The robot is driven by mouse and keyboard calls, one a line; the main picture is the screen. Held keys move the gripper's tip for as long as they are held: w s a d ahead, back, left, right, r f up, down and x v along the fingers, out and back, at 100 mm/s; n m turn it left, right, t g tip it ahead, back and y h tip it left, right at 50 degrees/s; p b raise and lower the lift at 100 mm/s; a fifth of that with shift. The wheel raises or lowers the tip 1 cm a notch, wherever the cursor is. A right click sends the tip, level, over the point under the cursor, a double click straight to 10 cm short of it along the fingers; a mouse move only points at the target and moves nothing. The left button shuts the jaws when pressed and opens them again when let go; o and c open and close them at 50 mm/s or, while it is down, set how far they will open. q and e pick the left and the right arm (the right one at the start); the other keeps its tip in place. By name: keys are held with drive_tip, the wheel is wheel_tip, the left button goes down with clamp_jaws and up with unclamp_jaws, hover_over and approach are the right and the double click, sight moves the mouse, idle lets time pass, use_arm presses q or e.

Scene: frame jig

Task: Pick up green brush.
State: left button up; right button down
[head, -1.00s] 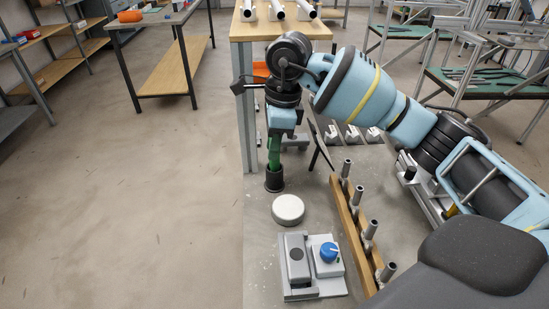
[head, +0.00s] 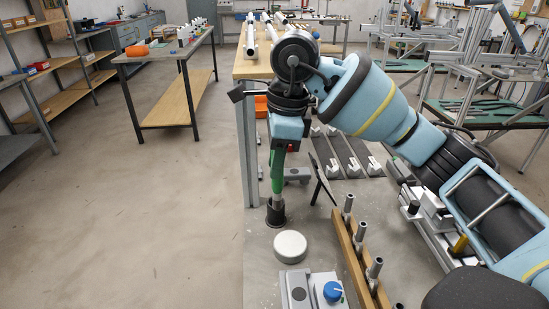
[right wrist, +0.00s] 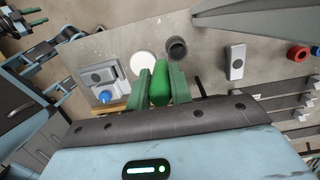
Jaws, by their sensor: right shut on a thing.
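The green brush (head: 276,172) hangs upright below my right gripper (head: 283,150), which is shut on it. Its pale lower end is at the mouth of a dark cup (head: 275,214); I cannot tell whether the tip is inside or just above it. In the right wrist view the brush (right wrist: 160,84) sits between the green fingers of my right gripper (right wrist: 161,90), and the cup (right wrist: 176,49) shows beyond it.
A round white disc (head: 290,247) lies in front of the cup. A grey device with a blue knob (head: 332,291) stands nearer. A wooden rail with metal pegs (head: 358,248) and a tilted dark plate (head: 321,178) are to the right.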

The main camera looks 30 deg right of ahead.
drive_tip(key=s+a, duration=0.6)
drive_tip(key=s, duration=0.7)
drive_tip(key=shift+s+a+b, duration=0.2)
drive_tip(key=shift+b, duration=0.25)
drive_tip(key=shift+d, duration=0.15)
